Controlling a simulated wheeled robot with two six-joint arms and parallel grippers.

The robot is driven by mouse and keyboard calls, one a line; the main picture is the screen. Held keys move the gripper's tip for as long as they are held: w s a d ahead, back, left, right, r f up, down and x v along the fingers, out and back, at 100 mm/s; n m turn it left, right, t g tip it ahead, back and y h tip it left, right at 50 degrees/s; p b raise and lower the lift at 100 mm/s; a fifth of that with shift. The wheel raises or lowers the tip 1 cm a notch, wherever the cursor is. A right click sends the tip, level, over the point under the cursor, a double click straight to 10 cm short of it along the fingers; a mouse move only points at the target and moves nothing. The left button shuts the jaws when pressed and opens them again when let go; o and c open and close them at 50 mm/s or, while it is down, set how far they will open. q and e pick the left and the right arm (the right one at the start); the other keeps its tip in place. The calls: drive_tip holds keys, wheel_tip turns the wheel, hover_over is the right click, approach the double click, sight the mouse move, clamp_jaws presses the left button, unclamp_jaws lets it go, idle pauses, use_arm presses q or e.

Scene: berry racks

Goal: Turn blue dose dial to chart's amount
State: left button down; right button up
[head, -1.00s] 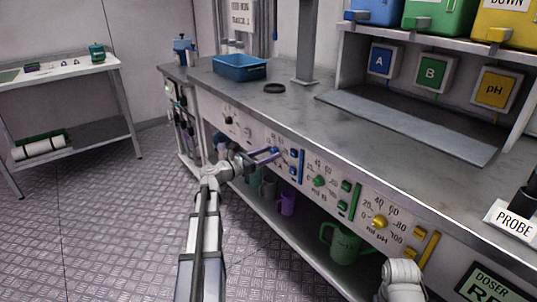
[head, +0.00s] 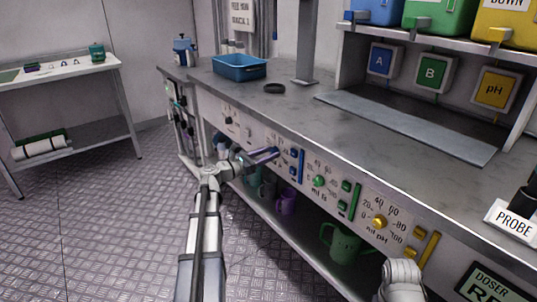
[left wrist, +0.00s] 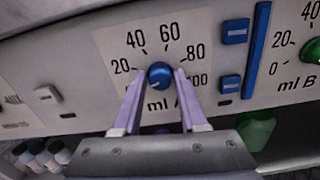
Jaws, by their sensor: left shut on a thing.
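The blue dial (left wrist: 160,74) sits on the white panel below a scale marked 20 to 100, with "ml A" under it. My left gripper (left wrist: 158,80) has its two lilac fingers on either side of the dial and is shut on it. A faint pale mark shows at the dial's lower left; the exact setting is hard to read. In the head view the left gripper (head: 265,155) reaches the panel and hides most of this dial.
Right of the blue dial are blue buttons (left wrist: 235,31) and a blue bar. The green dial (head: 319,181) and yellow dial (head: 379,222) are farther along the panel. A blue tray (head: 239,67) stands on the counter. Jugs, including a green one (head: 343,243), stand on the shelf below.

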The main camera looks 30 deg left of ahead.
use_arm(q)
drive_tip(key=m, duration=0.4)
drive_tip(key=shift+s+d+f+m, duration=0.1)
drive_tip(key=shift+m, duration=3)
drive_tip(key=shift+d+f+m, duration=0.1)
drive_tip(key=shift+m, duration=3.3)
drive_tip(key=shift+c, duration=2.3)
unclamp_jaws()
drive_tip(key=shift+a, duration=0.1)
